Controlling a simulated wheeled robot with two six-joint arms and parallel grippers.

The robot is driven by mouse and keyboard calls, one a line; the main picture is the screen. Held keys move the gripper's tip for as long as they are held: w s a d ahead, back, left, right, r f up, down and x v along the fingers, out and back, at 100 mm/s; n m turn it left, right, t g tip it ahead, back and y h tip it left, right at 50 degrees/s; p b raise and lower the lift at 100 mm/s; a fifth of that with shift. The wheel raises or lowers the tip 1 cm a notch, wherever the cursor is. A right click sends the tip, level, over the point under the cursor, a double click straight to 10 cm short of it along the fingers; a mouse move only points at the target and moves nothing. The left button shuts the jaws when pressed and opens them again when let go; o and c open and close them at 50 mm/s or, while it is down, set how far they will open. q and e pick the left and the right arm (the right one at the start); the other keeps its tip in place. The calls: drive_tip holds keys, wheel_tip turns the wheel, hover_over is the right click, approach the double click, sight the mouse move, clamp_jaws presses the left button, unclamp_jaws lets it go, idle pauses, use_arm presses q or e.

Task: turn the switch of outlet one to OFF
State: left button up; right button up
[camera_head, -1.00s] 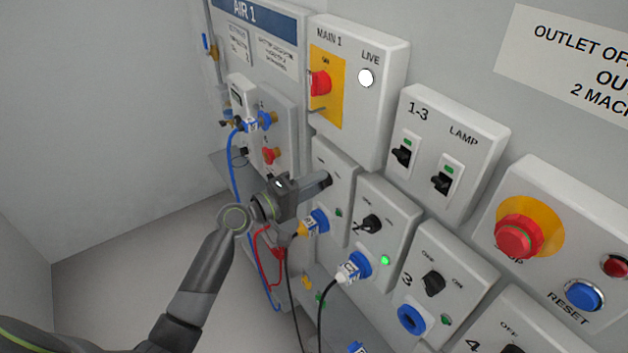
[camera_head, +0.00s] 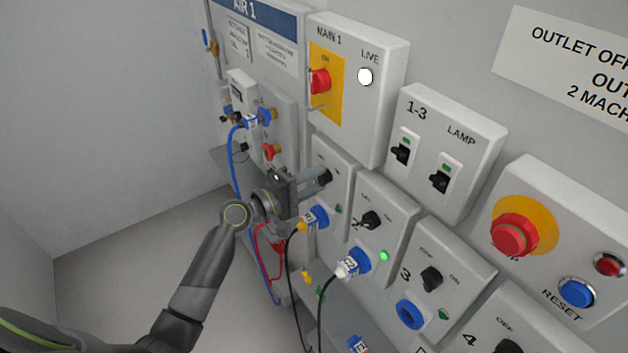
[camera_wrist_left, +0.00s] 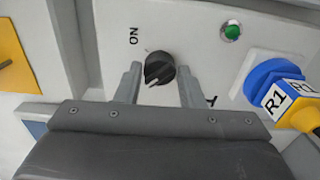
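The outlet one box (camera_head: 342,160) is a pale panel left of the outlet 2 box. Its black rotary switch (camera_wrist_left: 159,68) shows clearly in the left wrist view, with a white mark pointing toward the lower left there. An ON label (camera_wrist_left: 134,39) sits beside it; another label is mostly hidden behind a finger. My left gripper (camera_wrist_left: 159,86) is open, one finger on each side of the switch, with small gaps visible. In the head view the left gripper (camera_head: 318,180) is at the box and partly covers the switch. My right gripper is not in view.
A blue R1 plug (camera_wrist_left: 272,85) and a dull green lamp (camera_wrist_left: 231,31) are beside the switch. The outlet 2 box (camera_head: 397,215) with its lit green lamp (camera_head: 383,256) is on the right. The MAIN 1 box (camera_head: 375,45) is above. Hoses and cables hang below my left gripper.

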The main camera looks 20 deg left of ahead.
use_arm(q)
drive_tip(key=o, duration=0.3)
drive_tip(key=shift+o, duration=0.2)
drive_tip(key=b+v, duration=0.7)
drive_tip(key=v, duration=1)
drive_tip(key=shift+s+a, duration=0.2)
drive_tip(key=shift+f, duration=0.1)
